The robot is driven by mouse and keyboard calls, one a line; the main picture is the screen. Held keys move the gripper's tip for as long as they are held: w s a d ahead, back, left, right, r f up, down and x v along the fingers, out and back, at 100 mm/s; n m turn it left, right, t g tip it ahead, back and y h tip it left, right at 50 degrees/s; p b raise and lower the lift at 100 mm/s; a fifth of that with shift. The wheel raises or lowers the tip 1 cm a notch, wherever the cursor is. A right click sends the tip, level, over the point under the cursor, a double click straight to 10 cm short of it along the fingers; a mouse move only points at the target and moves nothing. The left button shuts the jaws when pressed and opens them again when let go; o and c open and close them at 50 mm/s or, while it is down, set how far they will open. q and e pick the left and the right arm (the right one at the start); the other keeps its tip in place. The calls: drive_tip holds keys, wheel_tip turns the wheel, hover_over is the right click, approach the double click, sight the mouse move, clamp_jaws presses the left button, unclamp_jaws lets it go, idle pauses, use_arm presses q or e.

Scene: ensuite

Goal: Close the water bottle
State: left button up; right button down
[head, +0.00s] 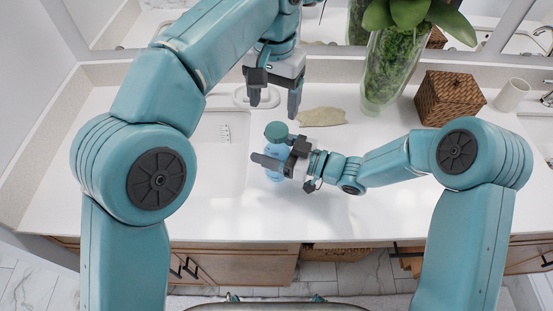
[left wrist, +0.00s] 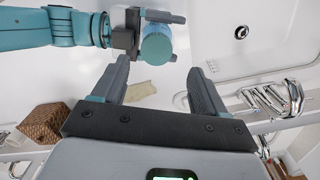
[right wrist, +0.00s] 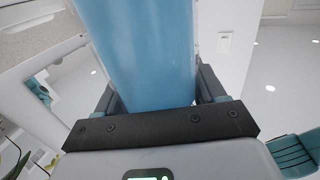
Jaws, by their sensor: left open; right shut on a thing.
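The water bottle is blue, with a round teal cap (head: 276,131) at its top, and stands upright by the sink. Its blue body (head: 273,150) is partly hidden by my right gripper (head: 268,158), which is shut around it from the right. The body (right wrist: 145,50) fills the middle of the right wrist view between the fingers. My left gripper (head: 274,103) is open and empty, pointing down above and behind the cap. In the left wrist view the cap (left wrist: 156,46) lies just beyond the open fingertips. I cannot tell how tightly the cap sits.
The sink basin (head: 220,165) is left of the bottle. A tan flat item (head: 322,117) lies behind it to the right. A glass vase with greenery (head: 392,70), a woven box (head: 448,97) and a white cup (head: 512,95) stand farther right. The front counter is clear.

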sight(277, 129)
use_arm(q)
drive_tip(key=shift+w+d+r+n, duration=0.1)
drive_tip(key=shift+r+n, duration=0.15)
drive_tip(key=shift+n, duration=0.05)
drive_tip(key=shift+d, duration=0.2)
drive_tip(key=shift+f, duration=0.15)
wheel_tip(277, 129, down, 8)
drive_tip(key=shift+r, duration=0.1)
drive_tip(key=c, duration=1.1)
drive_tip(key=shift+c, duration=0.2)
